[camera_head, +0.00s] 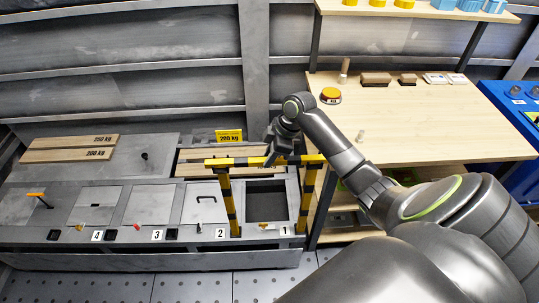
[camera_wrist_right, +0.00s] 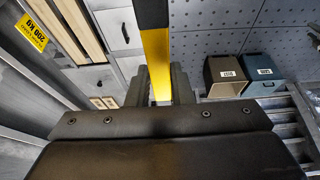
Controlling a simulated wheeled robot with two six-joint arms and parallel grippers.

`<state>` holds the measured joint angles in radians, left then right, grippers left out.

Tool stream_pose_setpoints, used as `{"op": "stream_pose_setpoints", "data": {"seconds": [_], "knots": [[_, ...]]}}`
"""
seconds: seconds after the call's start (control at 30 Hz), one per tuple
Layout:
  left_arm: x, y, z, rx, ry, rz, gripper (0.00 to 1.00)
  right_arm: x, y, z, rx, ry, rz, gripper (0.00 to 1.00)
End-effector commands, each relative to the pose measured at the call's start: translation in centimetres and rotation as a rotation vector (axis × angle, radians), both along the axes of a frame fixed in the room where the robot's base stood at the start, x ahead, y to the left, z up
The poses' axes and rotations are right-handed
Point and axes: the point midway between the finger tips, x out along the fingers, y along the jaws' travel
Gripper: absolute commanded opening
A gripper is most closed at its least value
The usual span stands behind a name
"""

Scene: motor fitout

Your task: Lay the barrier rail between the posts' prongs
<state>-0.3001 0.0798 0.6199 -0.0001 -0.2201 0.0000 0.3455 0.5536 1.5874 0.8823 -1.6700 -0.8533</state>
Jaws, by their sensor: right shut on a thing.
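The barrier rail (camera_head: 242,161), striped yellow and black, lies level across the tops of the two striped posts. The left post (camera_head: 229,205) and the right post (camera_head: 306,198) stand upright on either side of a dark square opening. My right gripper (camera_head: 271,160) is shut on the rail near its middle. The rail also runs between the fingers in the right wrist view (camera_wrist_right: 154,45). The prongs are too small to make out, and I cannot tell whether the rail rests in them or hovers just above. My left gripper is not in view.
A grey bench (camera_head: 155,235) with numbered hatches runs along the left. Wooden planks (camera_head: 75,148) lie on it. A wooden table (camera_head: 430,115) with an orange button (camera_head: 330,95) stands at the right. A brown bin (camera_wrist_right: 224,74) and a blue bin (camera_wrist_right: 262,73) show in the wrist view.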

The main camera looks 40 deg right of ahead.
Motion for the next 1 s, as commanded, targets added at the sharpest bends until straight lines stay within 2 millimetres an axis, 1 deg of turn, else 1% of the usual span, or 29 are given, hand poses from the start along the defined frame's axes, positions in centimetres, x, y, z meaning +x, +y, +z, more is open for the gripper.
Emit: {"op": "stream_pose_setpoints", "data": {"seconds": [0.87, 0.9, 1.0], "knots": [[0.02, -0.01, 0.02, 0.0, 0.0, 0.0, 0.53, 0.02, 0.01, -0.27, 0.001, -0.001, 0.0, 0.0], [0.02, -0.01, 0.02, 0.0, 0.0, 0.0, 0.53, 0.02, 0.01, -0.27, 0.001, -0.001, 0.0, 0.21], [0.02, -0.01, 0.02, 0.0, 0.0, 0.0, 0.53, 0.02, 0.01, -0.27, 0.001, -0.001, 0.0, 0.34]]}}
